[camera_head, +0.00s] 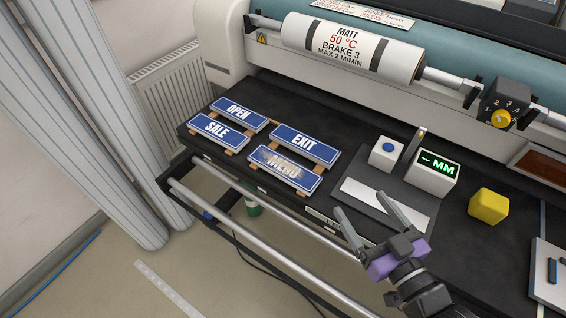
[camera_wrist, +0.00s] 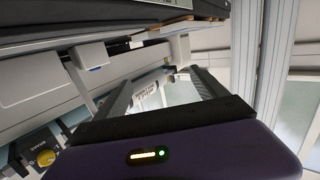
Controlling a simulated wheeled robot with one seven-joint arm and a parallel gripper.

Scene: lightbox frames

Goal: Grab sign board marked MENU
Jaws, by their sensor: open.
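The blue sign board marked MENU (camera_head: 286,171) lies on wooden strips at the front of the black machine table in the head view. Its lettering looks smudged or hazy. Three similar blue boards lie beside it: OPEN (camera_head: 239,113), SALE (camera_head: 217,132) and EXIT (camera_head: 305,146). My gripper (camera_head: 366,217) is open and empty, to the right of the MENU board and apart from it, near the table's front edge. The wrist view shows my open fingers (camera_wrist: 165,92) with nothing between them; I cannot make out the MENU board there.
Right of the boards are a grey mat with a white strip (camera_head: 372,196), a white box with a blue button (camera_head: 386,152), a display box (camera_head: 434,173) and a yellow block (camera_head: 488,206). A large roller (camera_head: 352,47) spans the back. Metal rails (camera_head: 270,233) run along the front.

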